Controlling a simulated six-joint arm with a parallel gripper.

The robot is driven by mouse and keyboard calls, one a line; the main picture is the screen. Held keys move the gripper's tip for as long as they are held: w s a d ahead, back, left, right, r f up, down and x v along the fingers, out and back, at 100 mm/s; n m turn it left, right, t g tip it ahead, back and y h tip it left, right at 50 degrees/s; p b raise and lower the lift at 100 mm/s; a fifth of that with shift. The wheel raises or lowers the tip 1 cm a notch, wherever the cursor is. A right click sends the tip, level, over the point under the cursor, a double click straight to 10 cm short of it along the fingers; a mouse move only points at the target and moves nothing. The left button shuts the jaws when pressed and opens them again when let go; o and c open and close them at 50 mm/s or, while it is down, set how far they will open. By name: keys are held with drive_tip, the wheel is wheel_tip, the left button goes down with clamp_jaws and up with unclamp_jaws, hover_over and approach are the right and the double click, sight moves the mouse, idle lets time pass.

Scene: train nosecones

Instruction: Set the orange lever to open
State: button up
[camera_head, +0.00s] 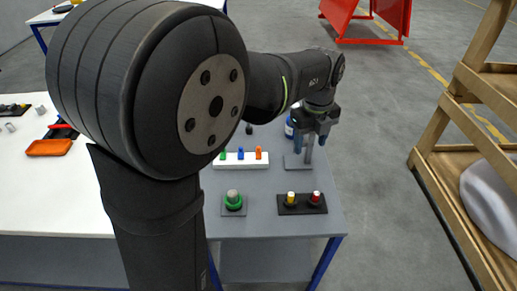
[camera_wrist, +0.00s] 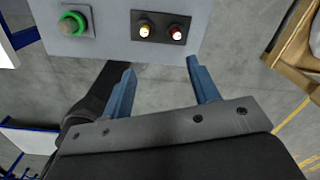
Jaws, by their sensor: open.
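The orange lever (camera_head: 258,153) stands roughly upright at the right end of a white block (camera_head: 242,164) on the grey table, beside a blue lever (camera_head: 240,153) and a green lever (camera_head: 223,154). It is too small to tell its exact setting. My gripper (camera_head: 312,130) is open, with blue fingers, over the table's right side, to the right of the orange lever and apart from it. In the wrist view my gripper (camera_wrist: 160,68) is open with nothing between its fingers. The levers are not in the wrist view.
A green-ringed button (camera_head: 233,201) and a dark box with yellow and red knobs (camera_head: 303,202) sit nearer the table's front. A grey stand (camera_head: 300,162) is by my gripper. A wooden shelf (camera_head: 437,128) stands to the right, beyond an open floor gap.

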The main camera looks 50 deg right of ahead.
sight(258, 147)
drive_tip(key=w+n, duration=0.3)
drive_tip(key=n, duration=0.2)
drive_tip(key=w+f+n+t, duration=0.1)
drive_tip(key=w+n, duration=0.1)
drive_tip(key=n, duration=0.3)
drive_tip(key=w+n+h, duration=0.1)
drive_tip(key=w+n, duration=0.2)
drive_tip(key=n, duration=0.2)
drive_tip(key=shift+w+d+f, duration=0.3)
drive_tip(key=shift+w+f, duration=0.05)
drive_tip(key=shift+f, duration=0.05)
drive_tip(key=c, duration=0.3)
drive_tip(key=w+f+n+t+h, duration=0.1)
drive_tip(key=w+n+t+h, duration=0.1)
drive_tip(key=w+n, duration=1.1)
drive_tip(key=d+f+n, duration=0.1)
drive_tip(key=f, duration=0.4)
drive_tip(key=d+f+n, duration=0.1)
drive_tip(key=f, duration=0.5)
drive_tip(key=d+f+n, duration=0.1)
drive_tip(key=d+f, duration=0.1)
drive_tip(key=f, duration=0.3)
drive_tip(key=shift+w+f+n, duration=0.15)
drive_tip(key=shift+w+n, duration=0.25)
clamp_jaws()
